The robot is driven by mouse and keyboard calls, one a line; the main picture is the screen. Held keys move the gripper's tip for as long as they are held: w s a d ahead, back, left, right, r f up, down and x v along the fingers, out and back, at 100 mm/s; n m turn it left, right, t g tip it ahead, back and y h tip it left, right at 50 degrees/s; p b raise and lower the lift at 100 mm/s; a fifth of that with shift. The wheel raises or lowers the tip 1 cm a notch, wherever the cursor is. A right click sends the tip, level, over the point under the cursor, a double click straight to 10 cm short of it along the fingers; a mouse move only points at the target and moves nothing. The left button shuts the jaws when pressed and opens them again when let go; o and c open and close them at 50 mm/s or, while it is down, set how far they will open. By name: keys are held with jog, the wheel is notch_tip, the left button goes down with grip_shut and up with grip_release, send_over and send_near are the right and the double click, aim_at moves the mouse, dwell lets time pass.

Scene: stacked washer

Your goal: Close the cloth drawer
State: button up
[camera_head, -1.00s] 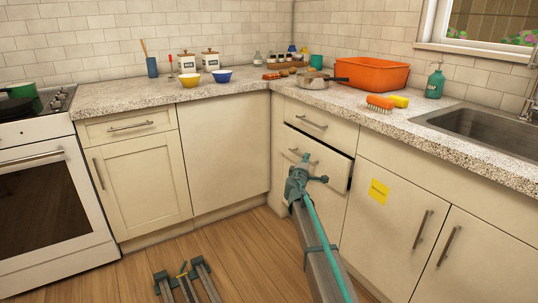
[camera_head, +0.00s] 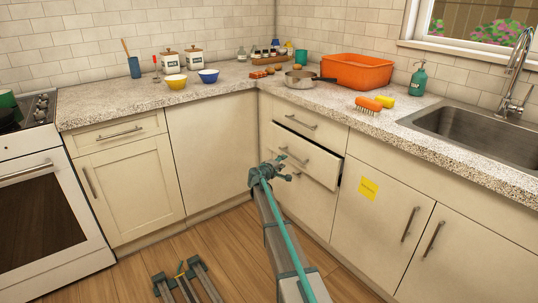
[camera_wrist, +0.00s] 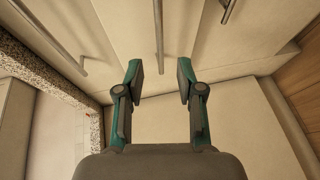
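The cloth drawer (camera_head: 314,164) is the middle one of the right-hand cabinet stack. It stands partly open, with a dark gap at its right side; no cloth shows. Its bar handle (camera_head: 294,156) also shows in the wrist view (camera_wrist: 158,35), upright there, beyond and between my fingers. My gripper (camera_head: 284,170) is in front of the drawer, left of and slightly below the handle in the head view. In the wrist view, its two fingers (camera_wrist: 160,80) are apart with nothing between them. Whether a fingertip touches the drawer front I cannot tell.
A closed drawer (camera_head: 310,124) lies above under the speckled countertop (camera_head: 235,88). A cupboard door with a yellow note (camera_head: 369,188) is at the right. A plain corner panel (camera_head: 215,150) is at the left. The wooden floor (camera_head: 225,240) in front is clear apart from my own parts.

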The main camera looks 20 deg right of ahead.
jog(key=b+x, duration=0.1)
jog(key=x, duration=0.9)
jog(key=shift+w+d, duration=0.2)
jog(key=shift+d, duration=0.1)
grip_shut()
